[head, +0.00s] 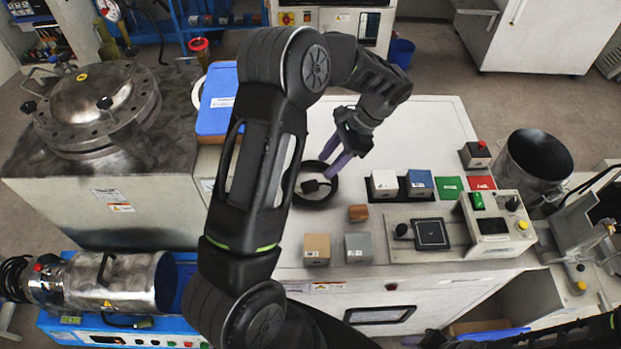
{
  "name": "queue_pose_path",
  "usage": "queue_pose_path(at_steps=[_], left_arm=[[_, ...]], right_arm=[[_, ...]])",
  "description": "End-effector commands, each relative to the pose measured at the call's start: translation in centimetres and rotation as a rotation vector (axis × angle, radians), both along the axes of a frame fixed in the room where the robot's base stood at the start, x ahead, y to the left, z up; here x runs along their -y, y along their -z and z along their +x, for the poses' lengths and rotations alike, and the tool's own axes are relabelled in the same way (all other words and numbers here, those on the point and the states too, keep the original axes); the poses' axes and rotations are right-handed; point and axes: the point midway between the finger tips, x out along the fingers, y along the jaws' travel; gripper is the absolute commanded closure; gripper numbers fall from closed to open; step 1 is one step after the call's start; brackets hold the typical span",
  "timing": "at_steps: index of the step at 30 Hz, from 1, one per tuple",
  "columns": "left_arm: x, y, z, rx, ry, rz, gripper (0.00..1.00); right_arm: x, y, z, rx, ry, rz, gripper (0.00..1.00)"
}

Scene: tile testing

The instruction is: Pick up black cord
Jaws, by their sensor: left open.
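A small black object (316,186), perhaps the black cord, lies in a round black-rimmed dish (300,198) on the white worktop. Its shape is too small to make out fully. My left gripper (333,163) is open, with its two purple fingers pointing down over the right part of the dish. The fingers look empty, and I cannot tell whether they touch the dish. My left arm hides the left edge of the dish. A dark part of my right arm shows at the bottom right, but its gripper does not show clearly.
A white block (384,183) and a blue block (420,183) stand right of the dish. A wooden cube (358,213), a tan block (317,249) and a grey block (358,248) stand in front. A meter (494,226) is further right. The worktop behind the blocks is clear.

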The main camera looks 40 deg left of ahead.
Motion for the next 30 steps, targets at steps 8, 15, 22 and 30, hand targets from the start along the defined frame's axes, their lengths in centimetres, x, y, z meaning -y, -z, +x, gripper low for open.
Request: queue_pose_path(at_steps=[8,15,22,30], left_arm=[[-0.7,1.9,-1.0,-0.003,-0.001,0.0,0.59],[-0.8,2.3,-1.0,-0.001,0.0,0.001,0.59],[-1.1,3.0,-1.5,-0.003,-0.001,0.0,0.59],[-2.1,6.3,-3.0,-0.003,-0.002,0.001,0.59]], right_arm=[[0.0,-0.5,0.0,0.0,0.0,-0.001,0.64],[0.0,-0.4,0.0,-0.001,0.0,-0.001,0.64],[0.0,-1.0,-0.1,-0.003,0.0,-0.002,0.64],[0.1,-2.0,-0.2,-0.007,0.002,-0.005,0.64]])
